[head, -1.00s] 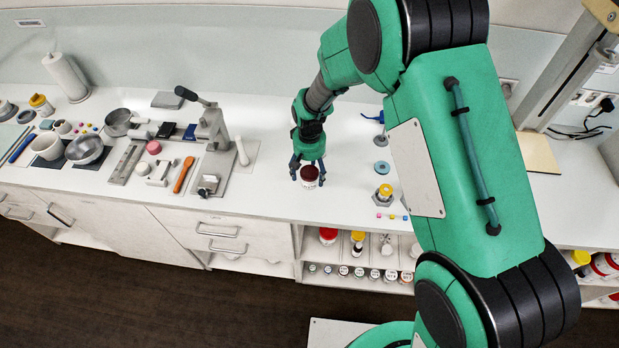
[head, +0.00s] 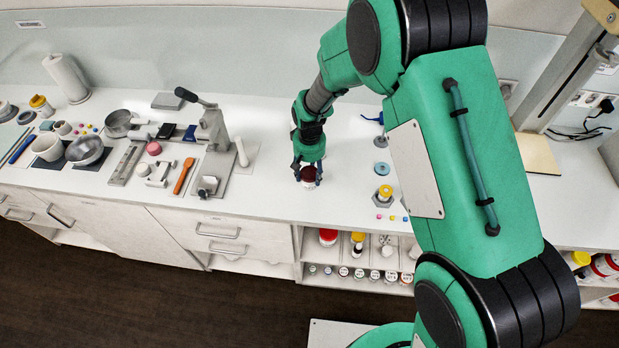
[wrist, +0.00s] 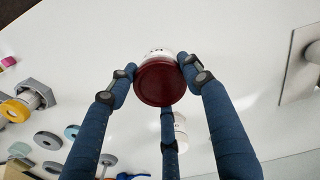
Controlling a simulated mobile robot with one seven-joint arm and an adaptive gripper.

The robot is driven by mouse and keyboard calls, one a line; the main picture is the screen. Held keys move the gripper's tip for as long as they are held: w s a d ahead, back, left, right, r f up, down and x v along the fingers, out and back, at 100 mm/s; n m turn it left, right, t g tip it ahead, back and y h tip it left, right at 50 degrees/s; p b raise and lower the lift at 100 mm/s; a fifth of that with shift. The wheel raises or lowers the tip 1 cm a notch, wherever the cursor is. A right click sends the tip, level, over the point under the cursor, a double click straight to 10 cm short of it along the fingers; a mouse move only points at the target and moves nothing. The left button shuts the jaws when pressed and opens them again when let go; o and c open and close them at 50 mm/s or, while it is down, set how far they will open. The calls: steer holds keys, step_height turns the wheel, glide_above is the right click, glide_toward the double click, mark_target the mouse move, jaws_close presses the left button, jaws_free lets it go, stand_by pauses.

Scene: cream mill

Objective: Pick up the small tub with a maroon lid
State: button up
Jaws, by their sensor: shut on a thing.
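The small tub has a maroon lid (wrist: 160,84) and a white body. In the wrist view it sits between the blue fingers of my gripper (wrist: 160,80), which are shut on it, with the lid facing the camera. In the head view the tub (head: 308,184) is at the front middle of the white counter, partly hidden by my gripper (head: 307,172), which comes down on it from above. I cannot tell whether the tub touches the counter.
A lever press (head: 212,150) stands to the left of my gripper. A yellow-topped piece (head: 385,191) and small coloured bits are to the right. Open shelves (head: 360,262) with several jars lie below the counter edge.

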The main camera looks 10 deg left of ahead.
mark_target(309, 172)
steer(key=shift+r, duration=0.8)
step_height(309, 172, up, 2)
steer(key=shift+r, duration=0.15)
steer(key=s+d, duration=0.3)
steer(key=s, duration=0.4)
steer(key=s+d+r, duration=0.1)
steer(key=s+d, duration=0.2)
steer(key=s, duration=0.4)
steer(key=shift+s+d, duration=0.25)
steer(key=shift+d, duration=0.1)
